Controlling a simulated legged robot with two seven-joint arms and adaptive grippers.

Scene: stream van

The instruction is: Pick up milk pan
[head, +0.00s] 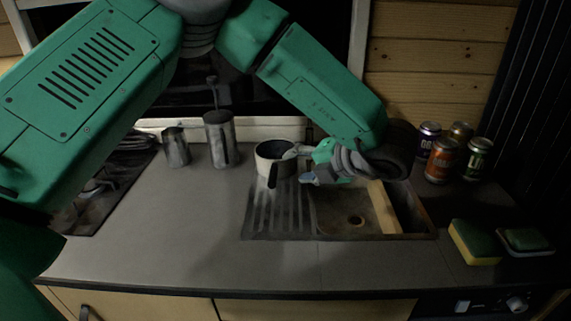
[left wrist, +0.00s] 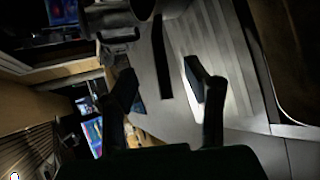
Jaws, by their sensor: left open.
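The milk pan (head: 264,151) is a small pale pot with a dark inside, standing on the ribbed drainboard left of the sink. Its dark handle (head: 272,176) points toward the front of the counter. My left gripper (head: 299,166) is open, just right of the pan, with its fingers pointing left toward the handle. In the left wrist view the dark handle (left wrist: 161,60) shows ahead between the two spread fingers (left wrist: 165,85), and the pan body (left wrist: 112,22) is partly cut off at the top. I cannot tell whether a finger touches it. My right gripper is not in view.
The sink (head: 357,219) lies below my left wrist. A metal mug (head: 176,147) and a tall canister (head: 221,140) stand left of the pan, near the stove. The front left counter is clear.

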